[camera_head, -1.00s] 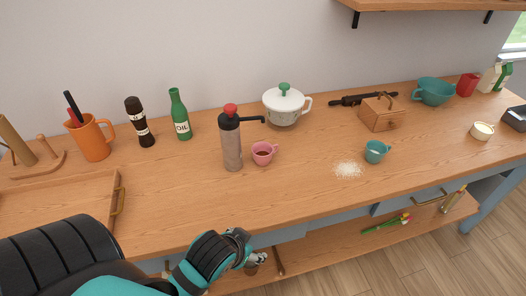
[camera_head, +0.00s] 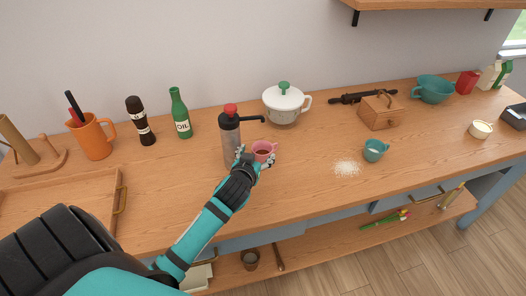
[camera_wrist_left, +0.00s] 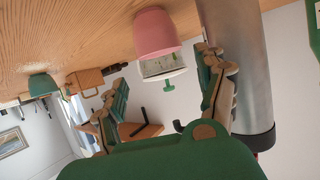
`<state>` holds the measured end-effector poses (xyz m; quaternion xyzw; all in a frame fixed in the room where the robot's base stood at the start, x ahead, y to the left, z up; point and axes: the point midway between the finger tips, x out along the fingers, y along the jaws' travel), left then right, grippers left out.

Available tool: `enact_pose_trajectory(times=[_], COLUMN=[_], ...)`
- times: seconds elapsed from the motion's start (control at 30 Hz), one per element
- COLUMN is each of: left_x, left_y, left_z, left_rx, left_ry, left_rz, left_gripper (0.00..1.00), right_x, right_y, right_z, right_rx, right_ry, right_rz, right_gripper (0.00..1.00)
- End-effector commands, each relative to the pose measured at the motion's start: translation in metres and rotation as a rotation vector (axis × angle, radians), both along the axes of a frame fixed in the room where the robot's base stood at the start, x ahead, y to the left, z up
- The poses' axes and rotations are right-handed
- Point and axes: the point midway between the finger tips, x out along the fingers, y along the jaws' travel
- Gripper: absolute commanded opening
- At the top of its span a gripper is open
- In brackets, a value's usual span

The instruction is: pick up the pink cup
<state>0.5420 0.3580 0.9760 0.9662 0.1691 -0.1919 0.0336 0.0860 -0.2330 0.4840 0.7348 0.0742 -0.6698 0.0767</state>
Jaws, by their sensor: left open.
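The pink cup (camera_head: 262,148) stands on the wooden counter, just right of the grey flask, with dark contents inside. In the left wrist view the pink cup (camera_wrist_left: 154,33) shows at the top, beyond the fingers and roughly between them. My left gripper (camera_head: 256,160) is open, its fingers spread at the near side of the cup. In the left wrist view my left gripper (camera_wrist_left: 168,92) shows its two fingers apart with nothing between the tips. Whether a finger touches the cup I cannot tell. My right gripper is not in view.
The grey flask with red cap (camera_head: 230,138) stands close on the cup's left, near one finger. A white lidded pot (camera_head: 284,108) is behind. A teal cup (camera_head: 375,151) and white spilled grains (camera_head: 346,168) lie to the right. The counter between is clear.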

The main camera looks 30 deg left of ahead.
Motion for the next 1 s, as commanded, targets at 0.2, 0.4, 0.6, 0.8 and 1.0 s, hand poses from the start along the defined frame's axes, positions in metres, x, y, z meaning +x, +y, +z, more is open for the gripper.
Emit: enact_pose_trajectory(times=[0.2,0.4,0.6,0.8,1.0], left_x=[0.016,0.031,0.052,0.057,0.056], left_y=[0.005,0.012,0.020,0.022,0.022], left_z=[-0.007,-0.020,-0.033,-0.037,-0.037], left_rx=[0.000,0.001,0.001,0.001,0.001], left_ry=[0.001,0.003,0.001,0.001,0.001], left_rz=[-0.001,-0.001,0.000,0.000,0.000], left_gripper=[0.73,0.73,0.73,0.73,0.62], right_x=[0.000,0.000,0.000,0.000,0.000], right_y=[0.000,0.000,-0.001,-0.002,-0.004], right_z=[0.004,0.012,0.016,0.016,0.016], right_rx=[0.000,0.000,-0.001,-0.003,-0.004], right_ry=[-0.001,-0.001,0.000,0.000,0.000], right_rz=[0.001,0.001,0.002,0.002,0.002], right_gripper=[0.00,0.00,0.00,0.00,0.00])
